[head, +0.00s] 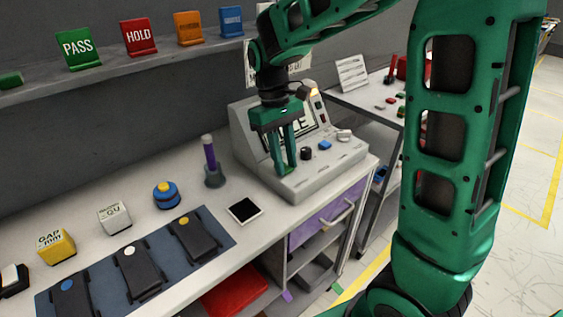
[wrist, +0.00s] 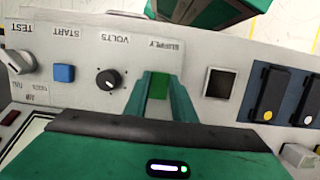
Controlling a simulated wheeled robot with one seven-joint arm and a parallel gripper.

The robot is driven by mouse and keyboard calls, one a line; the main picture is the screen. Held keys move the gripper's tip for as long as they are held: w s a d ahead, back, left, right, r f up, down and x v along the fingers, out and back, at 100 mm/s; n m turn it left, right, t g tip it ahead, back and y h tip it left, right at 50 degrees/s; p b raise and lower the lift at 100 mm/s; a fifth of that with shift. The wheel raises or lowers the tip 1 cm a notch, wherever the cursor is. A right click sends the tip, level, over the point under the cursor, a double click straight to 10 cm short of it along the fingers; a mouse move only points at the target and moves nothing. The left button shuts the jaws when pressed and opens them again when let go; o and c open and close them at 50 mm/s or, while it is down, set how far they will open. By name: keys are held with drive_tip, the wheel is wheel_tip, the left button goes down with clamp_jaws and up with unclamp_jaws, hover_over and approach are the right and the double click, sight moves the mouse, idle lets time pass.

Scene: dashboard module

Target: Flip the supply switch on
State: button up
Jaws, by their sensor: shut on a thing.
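The grey dashboard module (head: 318,183) stands at the right end of the bench. Its sloped front panel carries a knob, a blue button and a lever, which also show upside down in the wrist view. The SUPPLY label (wrist: 166,47) lies just beyond my gripper (wrist: 160,92). My gripper (head: 285,168) points down at the left end of the panel. Its green fingers are closed on the supply switch (wrist: 159,86), of which a green patch shows between them. The fingers hide most of the switch, so its position is hard to tell.
The VOLTS knob (wrist: 108,79), blue START button (wrist: 64,73) and TEST lever (wrist: 19,62) sit close beside the fingers. A black-and-white square pad (head: 243,210), a purple-topped post (head: 210,160) and a blue mat (head: 218,236) with black devices lie left of the module.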

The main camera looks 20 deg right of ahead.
drive_tip(key=shift+w+a+g+h, duration=0.1)
drive_tip(key=shift+w+g+h, duration=0.2)
drive_tip(key=shift+g, duration=0.6)
drive_tip(key=o, duration=1.1)
drive_tip(key=shift+c, duration=0.2)
drive_tip(key=shift+r, duration=0.1)
drive_tip(key=v, duration=1)
drive_tip(key=shift+w+r, duration=0.2)
